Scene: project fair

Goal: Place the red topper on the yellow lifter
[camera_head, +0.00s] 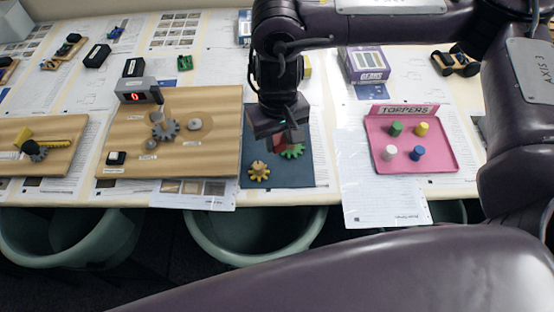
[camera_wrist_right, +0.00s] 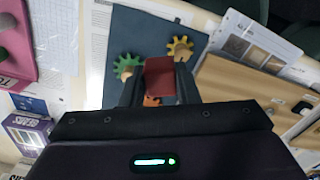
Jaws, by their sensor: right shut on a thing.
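My right gripper (camera_head: 281,136) comes down over the dark blue mat (camera_head: 312,178) and is shut on a red piece (camera_wrist_right: 160,78), which I take to be the red topper. In the right wrist view the red piece sits between the two fingers. A yellow gear-shaped piece (camera_head: 258,171) lies on the mat left of the gripper; a green one (camera_head: 293,152) is close beside the fingers. I cannot tell which yellow thing is the lifter. My left gripper is not in view.
A pink toppers tray (camera_head: 449,163) holds green, yellow, white and blue pieces at the right. A wooden board (camera_head: 222,110) with grey gears stands left of the mat; another board (camera_head: 58,158) is farther left. A purple box (camera_head: 367,65) stands behind. Green chairs stand below the front edge.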

